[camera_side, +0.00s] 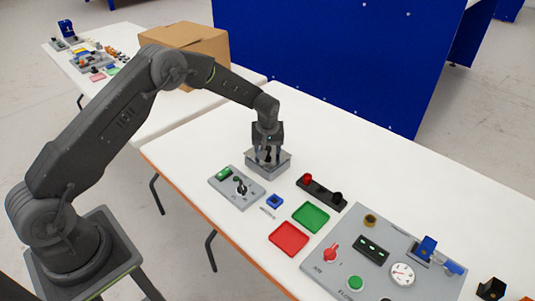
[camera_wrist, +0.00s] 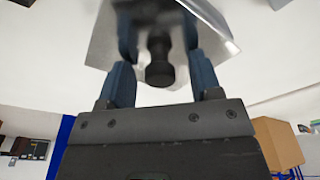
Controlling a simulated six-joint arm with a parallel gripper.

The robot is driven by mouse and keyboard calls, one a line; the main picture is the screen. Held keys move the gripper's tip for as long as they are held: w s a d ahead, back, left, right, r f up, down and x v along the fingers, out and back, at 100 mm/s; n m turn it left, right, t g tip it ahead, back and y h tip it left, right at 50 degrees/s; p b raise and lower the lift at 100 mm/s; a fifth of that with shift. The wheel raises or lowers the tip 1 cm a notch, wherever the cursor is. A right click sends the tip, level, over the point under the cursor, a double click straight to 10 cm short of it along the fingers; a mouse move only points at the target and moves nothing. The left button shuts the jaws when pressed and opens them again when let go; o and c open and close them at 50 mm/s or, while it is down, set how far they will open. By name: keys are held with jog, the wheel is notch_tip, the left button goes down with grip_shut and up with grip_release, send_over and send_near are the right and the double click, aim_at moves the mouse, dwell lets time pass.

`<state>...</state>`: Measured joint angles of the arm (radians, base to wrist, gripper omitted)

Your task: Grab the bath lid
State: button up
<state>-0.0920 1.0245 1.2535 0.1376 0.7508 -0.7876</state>
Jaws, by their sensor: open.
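The bath (camera_side: 268,168) is a grey metal box on the white table, left of centre in the side view. Its lid (camera_wrist: 212,22) shows as a shiny metal plate with a black knob (camera_wrist: 159,66) in the wrist view. My gripper (camera_side: 266,154) points down right over the bath. In the wrist view my gripper (camera_wrist: 158,42) is open, with one blue-grey finger on each side of the knob. A gap shows between the knob and each finger. In the side view my fingers partly hide the knob and lid.
A grey switch box (camera_side: 237,187) stands close to the bath at front left. A small blue part (camera_side: 274,201), a black bar (camera_side: 321,192) with red and black knobs, a green tray (camera_side: 311,217) and a red tray (camera_side: 289,238) lie in front. A control panel (camera_side: 330,284) is at right.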

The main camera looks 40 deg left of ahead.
jog(key=c, duration=1.1)
jog(key=shift+r, duration=0.15)
